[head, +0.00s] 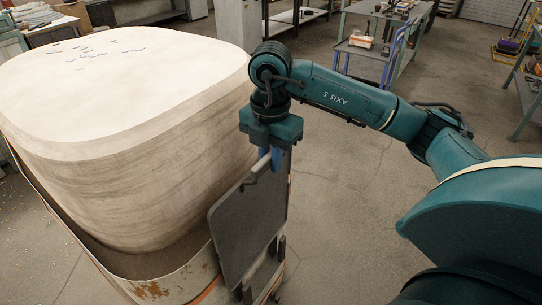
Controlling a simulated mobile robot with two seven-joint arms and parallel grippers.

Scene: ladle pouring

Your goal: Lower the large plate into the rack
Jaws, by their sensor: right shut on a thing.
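The large plate (245,228) is a flat grey sheet with rounded corners, standing tilted on edge at bottom centre. My right gripper (275,157) points down at its top edge and is shut on it; the exact contact is partly hidden by the gripper body. A grey upright frame with dark brackets (279,246), which seems to be the rack, stands just behind and right of the plate. The plate overlaps it in the picture, so I cannot tell whether the plate's lower edge is inside it. My left gripper is not in view.
A big pale rounded block (130,120) fills the left side, set in a rusty-edged tub (172,284) close to the plate. Blue-legged workbenches (372,50) stand at the back. The concrete floor (345,215) right of the plate is clear.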

